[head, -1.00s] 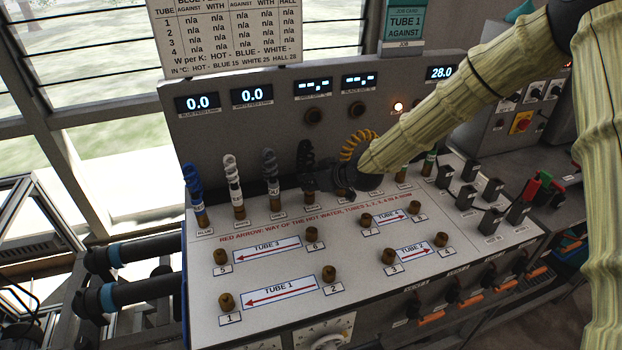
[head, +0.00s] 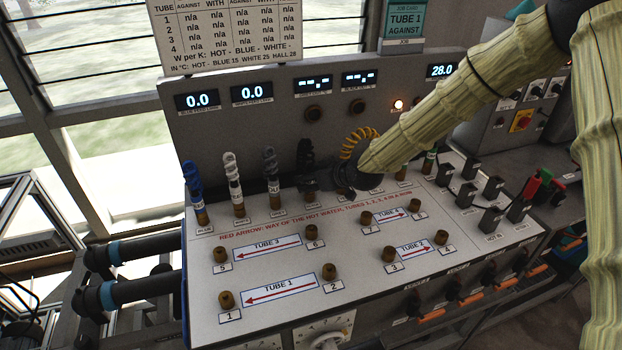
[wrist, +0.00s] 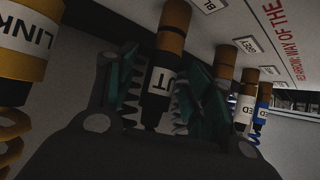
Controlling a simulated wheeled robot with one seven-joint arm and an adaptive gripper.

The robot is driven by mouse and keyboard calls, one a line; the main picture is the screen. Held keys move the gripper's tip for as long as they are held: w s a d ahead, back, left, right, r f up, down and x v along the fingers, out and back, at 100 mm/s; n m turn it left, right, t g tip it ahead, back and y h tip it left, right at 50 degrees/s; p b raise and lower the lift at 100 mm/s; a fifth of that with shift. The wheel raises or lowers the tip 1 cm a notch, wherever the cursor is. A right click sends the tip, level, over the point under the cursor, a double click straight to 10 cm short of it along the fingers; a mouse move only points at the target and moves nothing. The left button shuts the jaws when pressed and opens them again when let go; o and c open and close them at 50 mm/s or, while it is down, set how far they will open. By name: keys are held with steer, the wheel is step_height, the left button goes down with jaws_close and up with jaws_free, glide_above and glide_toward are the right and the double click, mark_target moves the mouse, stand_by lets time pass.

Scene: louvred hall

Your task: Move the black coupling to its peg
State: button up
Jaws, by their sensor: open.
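The black coupling (head: 306,152) stands on the back row of the panel, between the grey and yellow ones. Its lower part is hidden behind my gripper (head: 325,180) in the head view. In the wrist view the black coupling (wrist: 158,88), with a white label ending "UT", stands between the toothed fingers of my gripper (wrist: 161,95). The fingers are open, one on each side, with the brass stub (wrist: 174,32) beyond. Numbered brass pegs stand on the panel, among them peg 1 (head: 226,300) and peg 2 (head: 329,272) at the ends of Tube 1.
Blue (head: 194,185), white (head: 233,175) and grey (head: 270,170) couplings stand left of the black one. The yellow coupling (head: 358,143) is close on the right, partly behind my arm. The front panel has room between pegs.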

step_height(320, 180, up, 6)
steer(key=s+d+p, duration=0.2)
steer(key=p, duration=0.1)
steer(key=shift+s, duration=0.2)
steer(key=shift+d+r, duration=0.1)
